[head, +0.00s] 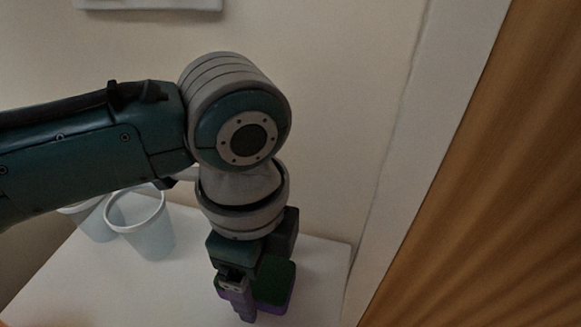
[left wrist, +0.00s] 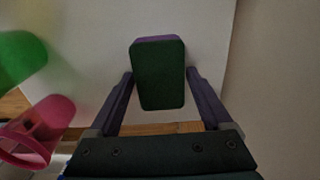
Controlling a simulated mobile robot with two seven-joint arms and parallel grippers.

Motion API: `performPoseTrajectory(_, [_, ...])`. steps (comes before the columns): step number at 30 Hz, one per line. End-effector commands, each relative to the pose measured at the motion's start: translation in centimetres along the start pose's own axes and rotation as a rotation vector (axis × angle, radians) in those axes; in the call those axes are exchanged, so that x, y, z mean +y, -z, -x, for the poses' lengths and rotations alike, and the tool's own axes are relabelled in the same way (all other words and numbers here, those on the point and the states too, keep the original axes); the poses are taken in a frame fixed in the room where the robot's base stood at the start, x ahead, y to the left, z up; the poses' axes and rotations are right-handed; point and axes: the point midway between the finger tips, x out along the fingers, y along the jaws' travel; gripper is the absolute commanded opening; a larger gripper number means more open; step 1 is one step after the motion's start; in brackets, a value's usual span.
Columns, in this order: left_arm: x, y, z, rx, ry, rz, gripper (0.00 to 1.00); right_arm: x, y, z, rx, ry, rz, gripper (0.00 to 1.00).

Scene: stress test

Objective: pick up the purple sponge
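The sponge (head: 276,280) has a dark green top and a purple lower part. It lies on the white table near its right side, partly hidden by my left gripper (head: 246,303). In the left wrist view the sponge (left wrist: 158,78) shows its green face with a purple strip at the far edge. My left gripper points down, with its purple fingers apart on either side of the sponge's near part. The fingers look open, not clamped; whether one touches the sponge's side I cannot tell. My right gripper is not in view.
Two pale cups (head: 148,232) stand on the white table (head: 95,285) left of my gripper. The left wrist view shows a pink cup (left wrist: 38,132) and a green one (left wrist: 18,60) at left. A wall rises behind the table, and a brown wooden surface (head: 500,180) is at right.

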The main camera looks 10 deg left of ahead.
Motion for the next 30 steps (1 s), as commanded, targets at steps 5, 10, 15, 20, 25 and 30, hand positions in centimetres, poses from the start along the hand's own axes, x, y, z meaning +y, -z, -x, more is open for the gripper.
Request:
performPoseTrajectory(5, [0.0,0.0,0.0,0.0,0.0,0.0,0.62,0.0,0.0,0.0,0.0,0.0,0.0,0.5])
performPoseTrajectory(10, [0.0,0.0,0.0,0.0,0.0,0.0,0.43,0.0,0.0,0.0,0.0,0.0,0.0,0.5])
performPoseTrajectory(15, [0.0,0.0,0.0,0.0,0.0,0.001,0.23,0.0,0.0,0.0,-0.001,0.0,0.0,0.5])
performPoseTrajectory(20, [0.0,0.0,0.0,0.0,0.0,0.0,0.08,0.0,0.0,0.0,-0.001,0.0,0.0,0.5])
performPoseTrajectory(25, [0.0,0.0,0.2,0.0,0.0,0.0,0.07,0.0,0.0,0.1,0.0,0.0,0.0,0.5])
performPoseTrajectory(30, [-0.1,0.0,1.5,0.002,0.001,0.001,0.07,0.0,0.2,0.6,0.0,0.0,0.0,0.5])
